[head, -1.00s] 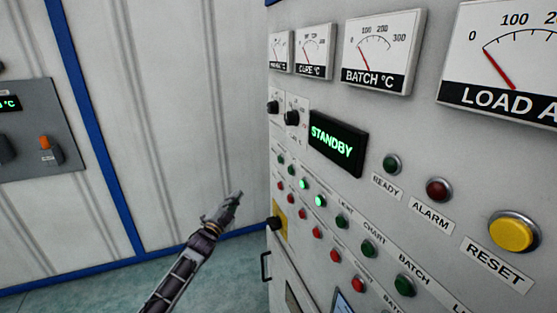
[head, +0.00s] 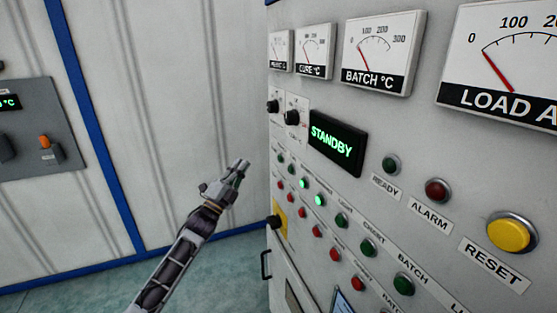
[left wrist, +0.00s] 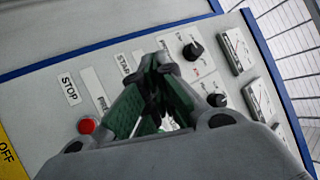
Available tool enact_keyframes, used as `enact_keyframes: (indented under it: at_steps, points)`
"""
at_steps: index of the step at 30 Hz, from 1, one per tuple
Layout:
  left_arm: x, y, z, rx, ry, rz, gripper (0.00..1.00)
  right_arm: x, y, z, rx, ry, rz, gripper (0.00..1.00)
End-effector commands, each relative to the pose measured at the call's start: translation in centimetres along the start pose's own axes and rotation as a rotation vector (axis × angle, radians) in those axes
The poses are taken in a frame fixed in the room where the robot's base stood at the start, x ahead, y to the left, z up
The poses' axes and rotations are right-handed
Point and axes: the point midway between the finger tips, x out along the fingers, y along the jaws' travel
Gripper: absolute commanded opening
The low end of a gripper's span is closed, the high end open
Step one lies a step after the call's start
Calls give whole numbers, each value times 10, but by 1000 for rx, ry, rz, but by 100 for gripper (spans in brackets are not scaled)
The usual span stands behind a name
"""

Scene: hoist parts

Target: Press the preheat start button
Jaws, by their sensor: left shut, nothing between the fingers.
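The grey control panel (head: 420,130) fills the right of the head view. On it are a row of green start-type buttons and a row of red ones below. The leftmost green button (head: 281,159) has labels too small to read there. My left gripper (head: 240,165) is shut and empty, just left of that button and apart from it in the picture. In the left wrist view the closed fingers (left wrist: 160,65) cover part of the panel. A START label (left wrist: 123,63), a partly hidden label beginning PRE (left wrist: 97,90) and a STOP label (left wrist: 69,88) show beside them. The green button is hidden there.
A red button (left wrist: 87,125) lies near the fingers in the left wrist view. Black knobs (head: 291,118), a STANDBY display (head: 338,143) and gauges (head: 385,50) are above the buttons. A yellow plate with a black switch (head: 276,223) is below. Free space lies left of the panel.

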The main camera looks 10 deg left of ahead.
Motion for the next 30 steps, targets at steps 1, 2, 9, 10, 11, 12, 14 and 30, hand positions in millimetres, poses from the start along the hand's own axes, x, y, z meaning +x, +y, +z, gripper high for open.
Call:
enact_keyframes:
  at_steps: [1,2,9,10,11,12,14,30]
  points:
    - [0,0,0,0,0,0,0,0,-1,0,0,0,-1,40]
    - [0,0,0,0,0,0,0,0,-1,0,0,0,-1,40]
    - [2,2,-1,-2,-1,0,0,1,-2,0,1,0,-2,40]
    - [3,2,-2,-2,-1,-1,0,1,-2,0,1,0,-2,40]
    - [4,3,-2,-2,-1,-1,0,1,-2,0,1,0,-2,40]
    - [5,4,-3,-2,-1,-1,0,1,-2,0,1,0,-2,40]
    - [8,6,-5,-3,-1,-1,0,2,-2,0,1,0,-2,40]
    - [40,30,-29,-3,-1,-1,0,10,-1,1,1,0,-1,40]
